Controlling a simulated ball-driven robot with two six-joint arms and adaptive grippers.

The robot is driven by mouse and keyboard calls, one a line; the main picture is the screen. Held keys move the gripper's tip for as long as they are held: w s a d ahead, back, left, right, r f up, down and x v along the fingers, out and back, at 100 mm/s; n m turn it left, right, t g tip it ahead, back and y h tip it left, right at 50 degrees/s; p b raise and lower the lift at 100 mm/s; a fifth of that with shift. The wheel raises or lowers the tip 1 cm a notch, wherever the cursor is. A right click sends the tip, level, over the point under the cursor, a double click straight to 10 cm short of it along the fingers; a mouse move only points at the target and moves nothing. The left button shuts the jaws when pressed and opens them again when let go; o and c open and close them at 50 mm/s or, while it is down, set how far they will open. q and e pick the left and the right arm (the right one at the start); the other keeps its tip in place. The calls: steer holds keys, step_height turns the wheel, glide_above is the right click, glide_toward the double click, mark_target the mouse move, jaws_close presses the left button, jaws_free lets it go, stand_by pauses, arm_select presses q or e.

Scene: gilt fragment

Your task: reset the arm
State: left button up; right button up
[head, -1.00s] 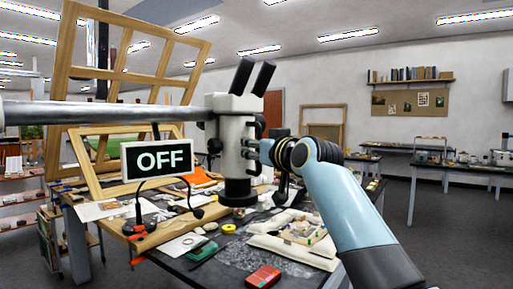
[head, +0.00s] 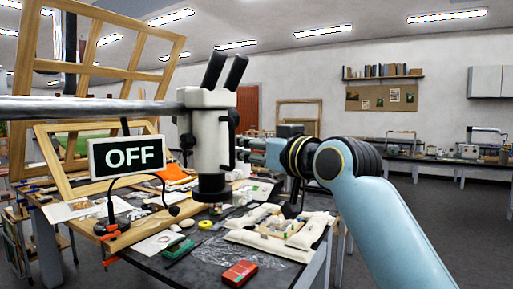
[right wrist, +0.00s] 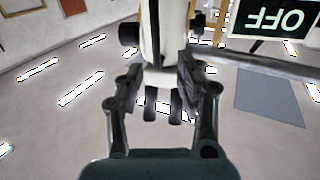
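My right arm (head: 350,185) comes in from the lower right of the head view. Its wrist end stands just right of the white microscope head (head: 210,140), at about the same height. In the right wrist view my right gripper (right wrist: 160,72) is open and nothing shows held in it. The microscope head (right wrist: 163,30) shows upside down between and beyond its fingers; I cannot tell whether they touch it. The gripper's fingers are hard to make out in the head view. My left gripper is in neither view.
The microscope hangs on a metal bar (head: 80,108) from the left. A sign reading OFF (head: 126,156) stands beside it. Below is a cluttered dark table with white bags (head: 250,240) and a red box (head: 239,273). Open floor (head: 460,225) lies to the right.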

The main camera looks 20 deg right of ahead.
steer(key=shift+s, duration=0.4)
step_height(320, 180, down, 32)
steer(key=s+d+m+g+h+b, duration=0.1)
steer(key=s+d+g+b, duration=0.15)
steer(key=g+b, duration=0.4)
steer(key=s+d+f+g+h+b, duration=0.1)
steer(key=s+f+b, duration=0.15)
steer(key=f, duration=0.65)
steer(key=s+f+g+b, duration=0.1)
steer(key=s+f, duration=0.3)
steer(key=f, duration=0.4)
steer(key=s+d+f+g+h+b, duration=0.15)
steer(key=s+f, duration=0.25)
steer(key=f, duration=0.5)
steer(key=s+d+f+m+g+b, duration=0.1)
steer(key=s+d+f+g+b, duration=0.2)
steer(key=s+f, duration=1.7)
steer(key=s+f+g+b, duration=0.1)
steer(key=s+f+g, duration=0.1)
steer(key=s+f, duration=0.4)
steer(key=s+d+f+g+b, duration=0.1)
steer(key=s+f, duration=0.5)
steer(key=s, duration=1.1)
steer(key=shift+d+f+g+h+b, duration=0.15)
steer(key=shift+d+g+h+b, duration=0.15)
steer(key=shift+g+h+b, duration=0.1)
